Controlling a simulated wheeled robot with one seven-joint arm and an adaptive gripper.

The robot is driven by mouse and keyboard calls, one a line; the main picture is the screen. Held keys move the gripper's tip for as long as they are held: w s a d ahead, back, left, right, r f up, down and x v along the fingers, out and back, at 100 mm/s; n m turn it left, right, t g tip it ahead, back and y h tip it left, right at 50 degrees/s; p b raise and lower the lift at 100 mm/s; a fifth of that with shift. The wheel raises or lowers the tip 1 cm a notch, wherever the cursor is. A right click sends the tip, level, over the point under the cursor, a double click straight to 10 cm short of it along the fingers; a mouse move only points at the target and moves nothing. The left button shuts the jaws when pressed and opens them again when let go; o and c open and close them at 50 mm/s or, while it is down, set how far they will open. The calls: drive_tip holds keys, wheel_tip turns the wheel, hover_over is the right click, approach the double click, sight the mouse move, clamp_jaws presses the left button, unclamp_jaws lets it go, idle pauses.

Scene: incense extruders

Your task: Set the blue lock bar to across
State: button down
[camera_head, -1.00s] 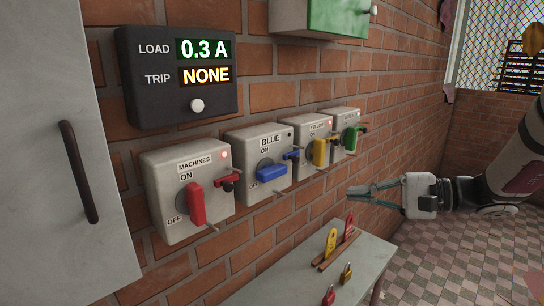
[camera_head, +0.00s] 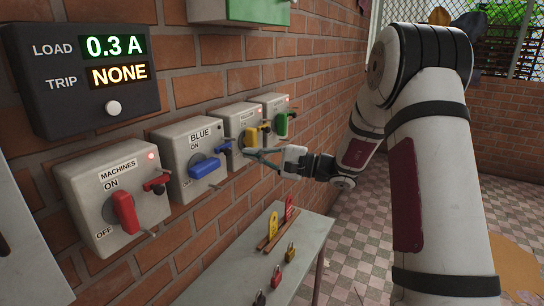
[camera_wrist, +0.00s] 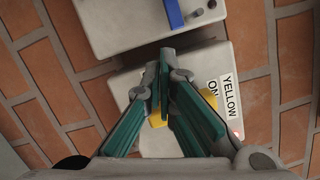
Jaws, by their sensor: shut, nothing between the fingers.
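The blue lock bar (camera_head: 226,147) is a small bar on the right side of the grey BLUE switch box (camera_head: 178,138). In the wrist view, what looks like the same bar (camera_wrist: 175,14) is at the top edge, beside a small grey hub. The larger blue switch handle (camera_head: 205,167) sits on the front of the box. My gripper (camera_head: 247,152) is shut and empty, just right of the lock bar. In the wrist view its fingertips (camera_wrist: 164,62) are together over the gap between the BLUE and YELLOW boxes. I cannot tell whether they touch anything.
The YELLOW box (camera_wrist: 216,62) is under my fingers, its yellow handle (camera_wrist: 206,98) partly hidden. The MACHINES box (camera_head: 85,185), with a red handle, is at left. A green-handled box (camera_head: 270,101) is farther right. Below, a table (camera_head: 232,283) holds padlocks and a rack of tags.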

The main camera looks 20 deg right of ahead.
sight(227, 149)
drive_tip(key=shift+s+a+r+p, duration=0.4)
drive_tip(key=shift+s+a, duration=0.2)
drive_tip(key=shift+a, duration=0.15)
drive_tip(key=shift+s+a+r+p, duration=0.25)
drive_tip(key=shift+s+a+p, duration=0.1)
drive_tip(key=shift+s+a, duration=0.35)
drive_tip(key=shift+w+a, duration=0.1)
drive_tip(key=s+a, duration=0.2)
drive_tip(key=a, duration=0.1)
drive_tip(key=shift+s+p, duration=0.1)
drive_tip(key=shift+p, duration=0.25)
